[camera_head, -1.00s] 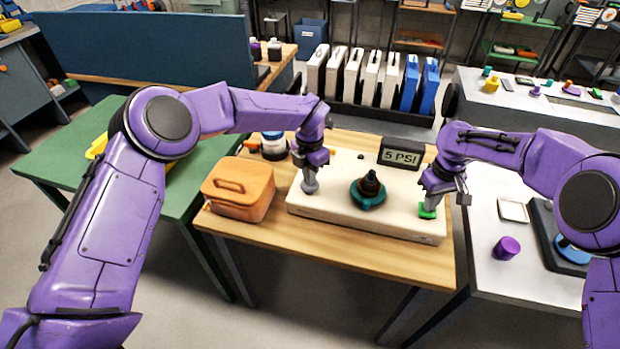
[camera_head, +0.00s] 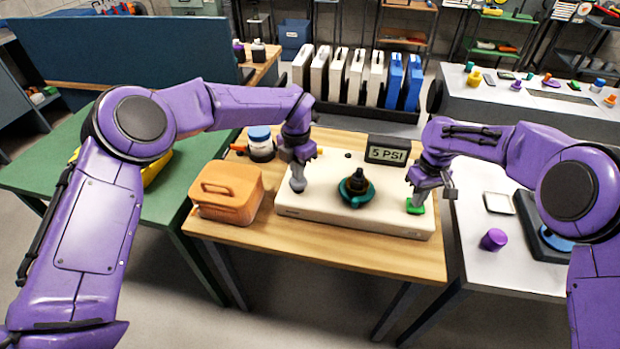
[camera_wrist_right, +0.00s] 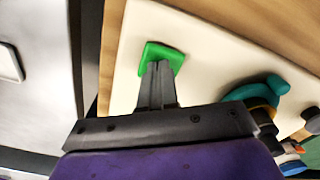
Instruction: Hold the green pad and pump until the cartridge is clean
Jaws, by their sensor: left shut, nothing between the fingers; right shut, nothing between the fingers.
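The green pad (camera_head: 416,208) is at the right end of a cream box-like unit (camera_head: 330,219) on the wooden table. My right gripper (camera_head: 412,199) is shut with its fingertips down at the pad; in the right wrist view the fingertips (camera_wrist_right: 158,68) overlap the green pad (camera_wrist_right: 166,52). A black cartridge (camera_head: 358,181) stands in a teal ring (camera_head: 344,192) mid-unit. My left gripper (camera_head: 297,186) is shut, pointing down at a grey knob-like part on the unit's left; which of this is fingertip and which is pump is unclear. The display (camera_head: 387,153) reads 5 PSI.
An orange case (camera_head: 226,193) and a blue-lidded jar (camera_head: 260,144) stand left of the unit. Behind is a black rack of white and blue binders (camera_head: 360,80). A white table (camera_head: 515,275) at right bears a purple cylinder (camera_head: 493,240).

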